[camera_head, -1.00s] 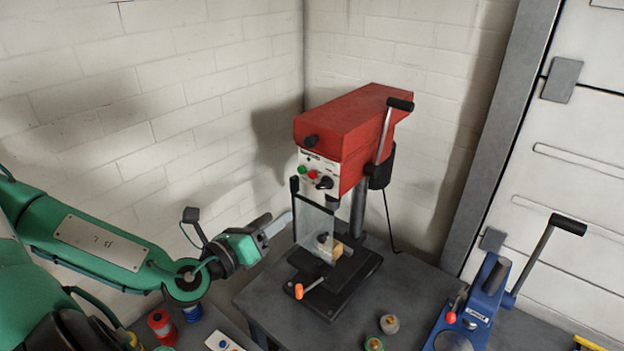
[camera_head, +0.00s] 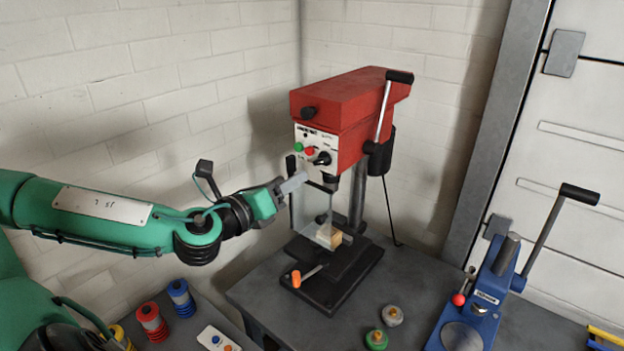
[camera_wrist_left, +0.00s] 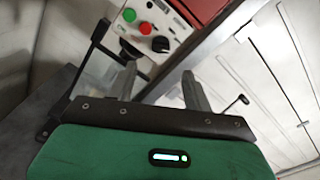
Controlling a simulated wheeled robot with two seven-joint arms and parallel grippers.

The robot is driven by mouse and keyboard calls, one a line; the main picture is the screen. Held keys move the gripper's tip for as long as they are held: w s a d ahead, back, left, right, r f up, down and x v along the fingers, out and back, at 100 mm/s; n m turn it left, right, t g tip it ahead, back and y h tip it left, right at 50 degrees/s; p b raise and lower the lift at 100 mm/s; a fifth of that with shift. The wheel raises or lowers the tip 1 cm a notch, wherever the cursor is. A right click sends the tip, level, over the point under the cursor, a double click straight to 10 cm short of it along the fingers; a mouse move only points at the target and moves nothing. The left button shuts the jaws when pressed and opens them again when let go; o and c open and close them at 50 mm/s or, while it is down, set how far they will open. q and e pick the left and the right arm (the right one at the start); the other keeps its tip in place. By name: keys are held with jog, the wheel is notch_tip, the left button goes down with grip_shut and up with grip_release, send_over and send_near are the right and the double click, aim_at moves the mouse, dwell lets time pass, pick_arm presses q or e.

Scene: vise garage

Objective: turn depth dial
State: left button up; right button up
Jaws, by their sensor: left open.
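The red drill press (camera_head: 345,105) stands on the grey table, with a white control panel on its front. The panel carries a green button (camera_head: 299,147), a red button (camera_head: 310,151) and a black depth dial (camera_head: 322,158). My left gripper (camera_head: 300,180) is just in front of and below the panel, close to the clear guard. I cannot tell whether the finger touches anything. My right gripper is not in view.
The clear guard (camera_head: 304,208) hangs below the panel by black arms. A wooden block (camera_head: 330,237) and an orange-handled lever (camera_head: 296,279) are at the press base. A blue arbor press (camera_head: 478,305) stands right. Spools (camera_head: 152,322) sit at lower left.

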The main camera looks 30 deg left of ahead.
aim_at(318, 163)
pick_arm(q)
jog(key=w+p, duration=0.1)
jog(key=w, duration=0.1)
jog(key=w+p, duration=0.3)
jog(key=w, duration=0.1)
jog(key=shift+w+d+r+p, duration=0.2)
jog(key=shift+w+d+p, duration=0.05)
jog(key=shift+d+p, duration=0.05)
jog(key=shift+w+d+f+p, duration=0.15)
jog(key=shift+w+p, duration=0.3)
jog(key=shift+w, duration=0.5)
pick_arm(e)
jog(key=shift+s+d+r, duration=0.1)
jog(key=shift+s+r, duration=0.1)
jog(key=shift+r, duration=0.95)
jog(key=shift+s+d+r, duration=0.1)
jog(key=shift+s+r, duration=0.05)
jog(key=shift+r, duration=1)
pick_arm(q)
jog(key=c, duration=1)
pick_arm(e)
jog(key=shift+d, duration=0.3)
